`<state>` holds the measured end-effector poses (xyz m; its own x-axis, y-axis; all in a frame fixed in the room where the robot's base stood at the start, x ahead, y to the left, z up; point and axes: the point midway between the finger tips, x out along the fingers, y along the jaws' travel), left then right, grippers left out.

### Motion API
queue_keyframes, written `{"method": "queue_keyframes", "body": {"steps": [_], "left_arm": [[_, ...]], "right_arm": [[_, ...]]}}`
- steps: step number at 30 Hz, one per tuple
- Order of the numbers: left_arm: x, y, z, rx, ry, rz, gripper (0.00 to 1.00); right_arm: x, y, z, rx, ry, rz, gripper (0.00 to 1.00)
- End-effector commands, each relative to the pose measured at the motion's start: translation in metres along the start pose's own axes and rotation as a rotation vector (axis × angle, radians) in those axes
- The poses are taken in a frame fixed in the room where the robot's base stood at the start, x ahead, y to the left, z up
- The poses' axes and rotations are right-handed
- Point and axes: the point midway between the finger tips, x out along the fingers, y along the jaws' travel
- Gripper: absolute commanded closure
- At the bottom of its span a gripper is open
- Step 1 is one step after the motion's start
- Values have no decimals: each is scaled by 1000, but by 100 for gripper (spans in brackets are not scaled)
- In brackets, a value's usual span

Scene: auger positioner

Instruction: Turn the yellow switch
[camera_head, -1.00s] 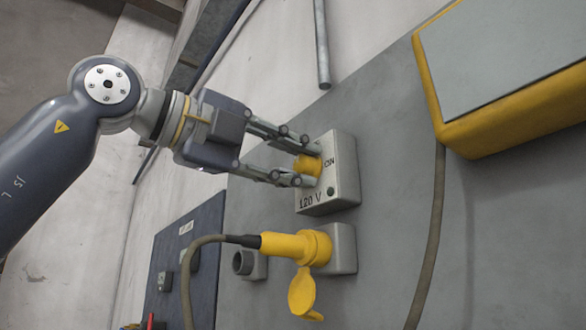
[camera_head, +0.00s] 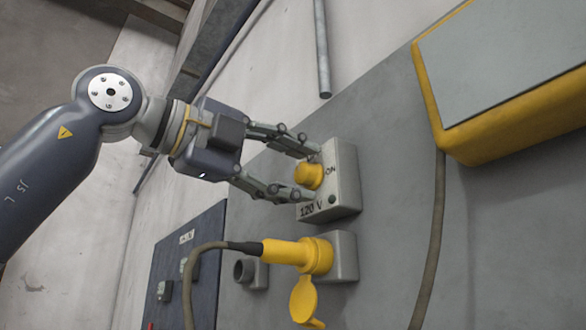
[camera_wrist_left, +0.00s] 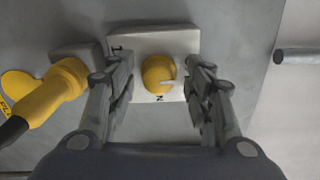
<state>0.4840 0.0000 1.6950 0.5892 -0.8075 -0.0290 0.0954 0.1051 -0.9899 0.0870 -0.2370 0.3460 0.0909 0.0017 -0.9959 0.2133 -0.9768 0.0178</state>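My right gripper is not in view.
Below the box is a yellow plug (camera_head: 290,253) in a grey socket, with a hanging yellow cap (camera_head: 304,300) and a cable. A large yellow-edged panel (camera_head: 510,125) is at the upper right. A grey pipe (camera_head: 322,50) runs above.

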Motion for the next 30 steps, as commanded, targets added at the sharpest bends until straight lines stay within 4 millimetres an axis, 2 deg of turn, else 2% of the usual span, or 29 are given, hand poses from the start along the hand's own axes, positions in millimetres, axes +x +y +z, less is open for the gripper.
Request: {"method": "queue_keyframes", "body": {"steps": [7,11,24,30], "left_arm": [[0,1,-1,2,2,2,52],[-10,0,-1,3,1,1,52],[-97,0,0,2,-1,-1,52],[-117,1,1,0,0,2,52]], "right_arm": [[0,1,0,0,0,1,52],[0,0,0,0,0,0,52],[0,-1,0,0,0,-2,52],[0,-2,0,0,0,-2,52]]}}
